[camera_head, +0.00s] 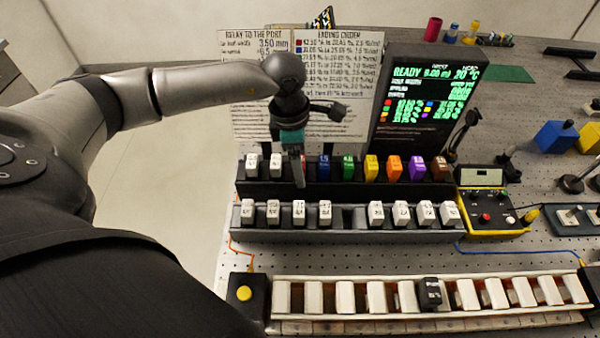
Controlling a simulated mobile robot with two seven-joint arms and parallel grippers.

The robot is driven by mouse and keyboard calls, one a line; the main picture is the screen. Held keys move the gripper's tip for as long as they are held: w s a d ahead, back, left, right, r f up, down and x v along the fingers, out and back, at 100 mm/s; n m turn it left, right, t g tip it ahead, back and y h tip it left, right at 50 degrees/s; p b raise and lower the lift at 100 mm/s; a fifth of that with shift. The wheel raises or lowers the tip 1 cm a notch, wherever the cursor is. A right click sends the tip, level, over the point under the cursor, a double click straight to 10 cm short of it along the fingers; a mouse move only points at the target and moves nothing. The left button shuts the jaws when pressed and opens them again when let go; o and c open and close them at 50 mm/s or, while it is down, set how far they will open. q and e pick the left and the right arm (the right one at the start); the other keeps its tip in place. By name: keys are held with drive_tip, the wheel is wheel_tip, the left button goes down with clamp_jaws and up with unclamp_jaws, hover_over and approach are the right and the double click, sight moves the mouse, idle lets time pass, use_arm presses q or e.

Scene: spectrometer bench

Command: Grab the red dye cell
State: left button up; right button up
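The dye cells stand in a row in the upper black rack (345,190). The red dye cell (304,166) is third from the left, between a white cell and the blue cell (324,167). My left gripper (298,182) comes down over it from above and hides most of it; only a red sliver shows. Its fingers point down at the red cell's slot and overlap one another in this view, so I cannot tell if they are open or closed, or touching the cell. My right gripper is not in view.
Green (348,168), yellow (371,167), orange, purple and brown cells stand to the right. A lower grey rack (345,230) holds white cells with one gap. In front is a long slotted carriage (365,312) with one black cell (431,293). A display (428,100) stands behind.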

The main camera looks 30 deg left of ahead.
use_arm(q)
clamp_jaws()
idle(0.7)
